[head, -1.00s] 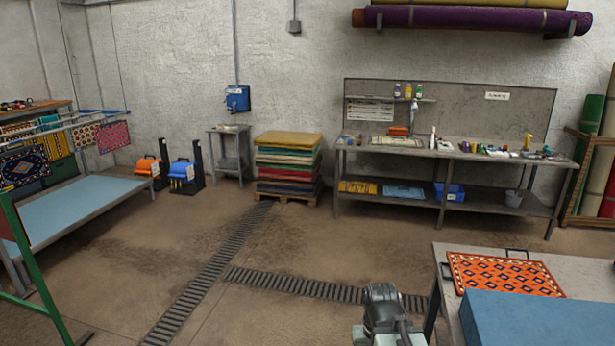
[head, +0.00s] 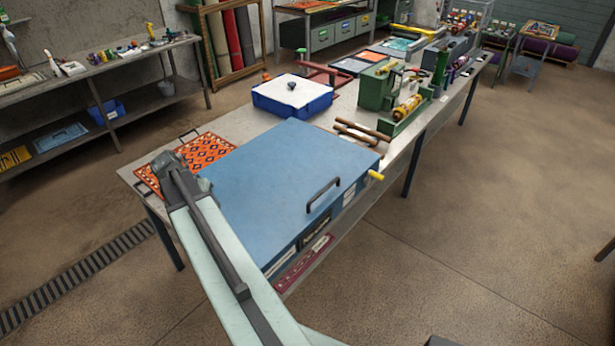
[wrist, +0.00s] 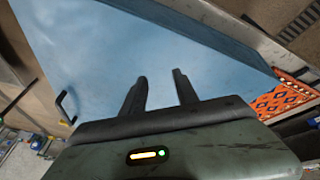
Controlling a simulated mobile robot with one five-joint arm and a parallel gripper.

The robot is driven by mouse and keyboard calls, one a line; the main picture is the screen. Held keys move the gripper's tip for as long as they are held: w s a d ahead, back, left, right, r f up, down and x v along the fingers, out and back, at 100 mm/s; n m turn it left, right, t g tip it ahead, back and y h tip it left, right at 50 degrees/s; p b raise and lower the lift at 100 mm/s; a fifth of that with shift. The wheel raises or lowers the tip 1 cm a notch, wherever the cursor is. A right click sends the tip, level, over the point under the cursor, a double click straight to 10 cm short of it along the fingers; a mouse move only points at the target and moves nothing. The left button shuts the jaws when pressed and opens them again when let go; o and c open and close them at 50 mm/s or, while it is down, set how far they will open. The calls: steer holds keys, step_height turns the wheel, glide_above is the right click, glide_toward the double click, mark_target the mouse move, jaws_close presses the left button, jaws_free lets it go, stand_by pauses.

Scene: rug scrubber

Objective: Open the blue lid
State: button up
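The blue lid (head: 285,175) is a large flat square panel on top of a box on the long workbench, and it lies shut. A dark bar handle (head: 322,195) is on its front edge, toward the right. In the wrist view the lid (wrist: 150,55) fills the middle and its handle (wrist: 66,106) is at the left. My gripper (wrist: 160,85) shows two dark fingers held apart, with nothing between them, over the lid and away from the handle. In the head view my arm reaches across the lid's left side, and the fingers are hard to make out there.
An orange patterned mat (head: 187,163) lies left of the box. A smaller blue box with a white top (head: 292,95) stands behind it. A yellow knob (head: 376,176) sticks out at the right. A green machine (head: 395,95) stands farther back. The floor in front is clear.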

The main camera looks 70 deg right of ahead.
steer(key=s+d+r+m+g+p, duration=0.2)
steer(key=s+d+r+m, duration=0.15)
steer(key=s+d, duration=1.1)
steer(key=m+p, duration=0.2)
steer(key=m, duration=0.1)
glide_toward(326, 188)
steer(key=shift+g+y, duration=0.3)
steer(key=b+x, duration=0.7)
steer(key=x, duration=0.1)
steer(key=shift+w+d+f+b, duration=0.15)
steer(key=shift+w+d+b, duration=0.15)
steer(key=shift+b, duration=0.1)
jaws_close()
steer(key=shift+s, duration=0.1)
